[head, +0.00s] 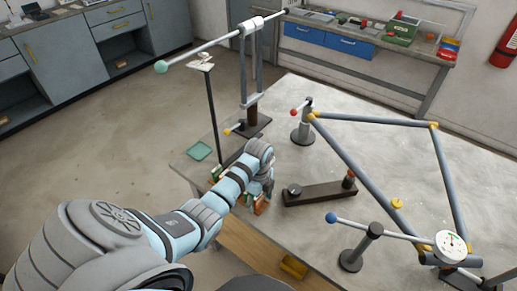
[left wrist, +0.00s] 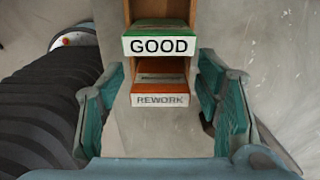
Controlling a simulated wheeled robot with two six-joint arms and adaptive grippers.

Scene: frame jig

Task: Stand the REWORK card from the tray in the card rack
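The REWORK card (left wrist: 160,98) is orange with a pale label and shows in the left wrist view between the two fingers of my left gripper (left wrist: 161,108). The fingers have teal pads and stand apart, with a gap on each side of the card. The GOOD card (left wrist: 160,42), green with a white label, is just beyond it. Both sit at a wooden holder (left wrist: 128,12); I cannot tell whether this is the tray or the rack. In the head view my left gripper (head: 258,195) is low at the table's near-left edge, hiding most of the holder. My right gripper is not in view.
A small teal tray (head: 199,150) lies empty on the table's left. A tall stand with a rod (head: 252,110) rises behind my left arm. A dark bar fixture (head: 320,194) and a grey tube frame (head: 362,170) are to the right.

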